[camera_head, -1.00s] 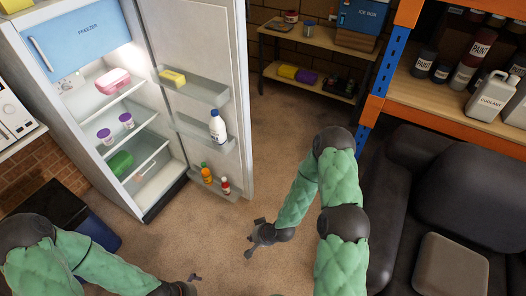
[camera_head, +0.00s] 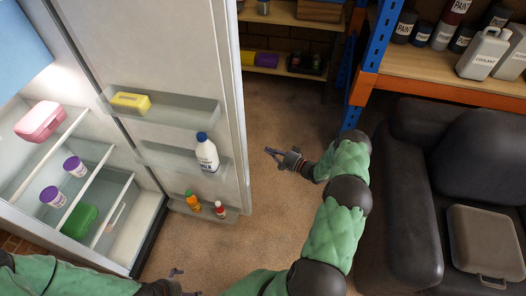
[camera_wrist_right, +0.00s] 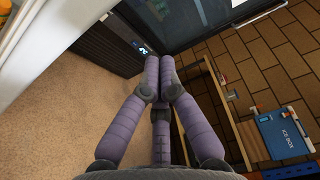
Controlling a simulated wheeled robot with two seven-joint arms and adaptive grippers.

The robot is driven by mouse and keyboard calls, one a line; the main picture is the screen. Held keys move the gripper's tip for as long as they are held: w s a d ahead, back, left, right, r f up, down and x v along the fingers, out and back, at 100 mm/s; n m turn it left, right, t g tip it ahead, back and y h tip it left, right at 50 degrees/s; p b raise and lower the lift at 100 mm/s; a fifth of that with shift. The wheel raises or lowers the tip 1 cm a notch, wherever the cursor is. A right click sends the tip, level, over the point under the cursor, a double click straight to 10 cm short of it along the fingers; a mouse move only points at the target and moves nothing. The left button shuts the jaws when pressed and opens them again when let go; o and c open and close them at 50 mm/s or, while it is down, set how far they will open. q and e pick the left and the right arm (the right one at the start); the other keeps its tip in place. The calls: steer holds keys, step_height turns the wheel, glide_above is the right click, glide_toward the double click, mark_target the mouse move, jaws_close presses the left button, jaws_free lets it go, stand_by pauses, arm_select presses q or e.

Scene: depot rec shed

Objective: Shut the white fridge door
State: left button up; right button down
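The white fridge door (camera_head: 205,50) stands wide open in the head view, its inner side facing me. Its bins hold a yellow box (camera_head: 131,103), a milk bottle (camera_head: 206,152), an orange bottle (camera_head: 193,202) and a small red bottle (camera_head: 220,210). The lit fridge interior (camera_head: 140,232) is at the left. My right gripper (camera_head: 270,153) is just right of the door's free edge, above the floor, with a gap between. In the right wrist view its purple fingers (camera_wrist_right: 163,72) come together with nothing between them. My left gripper (camera_head: 182,281) is at the bottom edge, partly cut off.
A dark sofa (camera_head: 405,215) with a grey case (camera_head: 487,240) stands at the right. A blue and orange rack (camera_head: 400,88) stands behind it. A wooden shelf (camera_head: 290,72) is at the back. The right wrist view shows a blue ice box (camera_wrist_right: 285,132). Bare floor lies right of the door.

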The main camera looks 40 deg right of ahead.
steer(key=w+a+b, duration=0.2)
steer(key=w+a, duration=0.3)
steer(key=a, duration=0.1)
steer(key=shift+w, duration=0.2)
steer(key=shift+s+a, duration=0.1)
steer(key=shift+a, duration=0.1)
stand_by(0.3)
